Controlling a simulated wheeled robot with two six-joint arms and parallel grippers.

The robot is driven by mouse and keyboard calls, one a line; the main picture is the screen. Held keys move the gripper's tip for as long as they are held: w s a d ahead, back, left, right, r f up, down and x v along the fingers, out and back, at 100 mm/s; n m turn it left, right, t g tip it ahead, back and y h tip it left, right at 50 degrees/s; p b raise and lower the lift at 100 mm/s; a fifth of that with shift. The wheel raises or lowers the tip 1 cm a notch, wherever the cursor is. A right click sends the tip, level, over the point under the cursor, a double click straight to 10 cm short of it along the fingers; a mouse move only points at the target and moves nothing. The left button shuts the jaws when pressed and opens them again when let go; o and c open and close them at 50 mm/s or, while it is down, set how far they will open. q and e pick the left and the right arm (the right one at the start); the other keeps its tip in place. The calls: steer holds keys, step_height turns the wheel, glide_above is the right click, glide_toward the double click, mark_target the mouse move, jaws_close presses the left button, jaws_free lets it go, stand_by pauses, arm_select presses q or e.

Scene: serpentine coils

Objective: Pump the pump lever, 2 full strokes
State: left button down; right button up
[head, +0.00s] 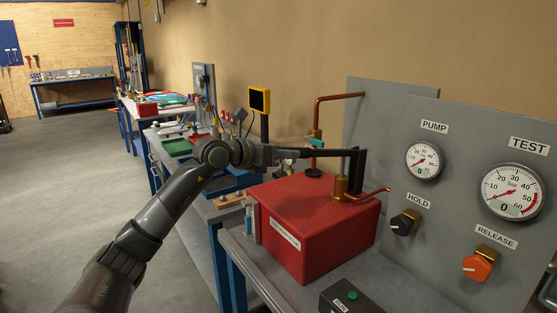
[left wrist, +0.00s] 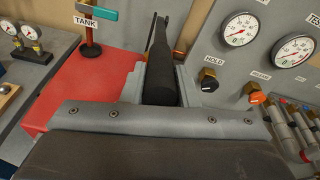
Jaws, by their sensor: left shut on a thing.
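The pump lever (head: 335,154) is a black bar that runs level above the red tank (head: 308,246) to a black upright by the brass pump fitting (head: 341,188). My left gripper (head: 284,154) comes in from the left and is shut on the lever's free end. In the left wrist view the black lever (left wrist: 160,62) runs away from me between the two grey fingers (left wrist: 160,85). The PUMP gauge (head: 424,161) sits on the grey panel, its needle low on the scale. My right gripper is not in view.
The panel also holds the TEST gauge (head: 511,192), a black HOLD knob (head: 405,222) and an orange RELEASE knob (head: 479,264). A copper pipe (head: 318,120) rises behind the tank. A dark box with a green button (head: 352,295) is at the front. Open floor lies left.

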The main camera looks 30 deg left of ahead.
arm_select(q)
steer(key=r+g+p, duration=0.1)
steer(key=r+p, duration=0.1)
steer(key=w+r+p, duration=0.1)
steer(key=r+p, duration=0.2)
steer(key=w+d+r+g+p, duration=0.1)
steer(key=r+p, duration=0.2)
steer(key=shift+w+r+g+y, duration=0.1)
steer(key=shift+w+g+y, duration=0.1)
steer(key=shift+g+y, duration=0.15)
steer(key=shift+w+d+r+g+y+p, duration=0.2)
steer(key=shift+w+r+p, duration=0.15)
steer(key=shift+p, duration=0.2)
steer(key=shift+w+d+r+g+y+p, duration=0.1)
steer(key=shift+w+r+g+y+p, duration=0.1)
steer(key=shift+r+p, duration=0.25)
steer(key=shift+a+r, duration=0.1)
steer(key=shift+r, duration=0.1)
steer(key=c, duration=1.5)
jaws_free()
steer(key=shift+c, duration=0.2)
steer(key=o, duration=0.4)
steer(key=shift+w, duration=0.15)
steer(key=shift+f, duration=0.2)
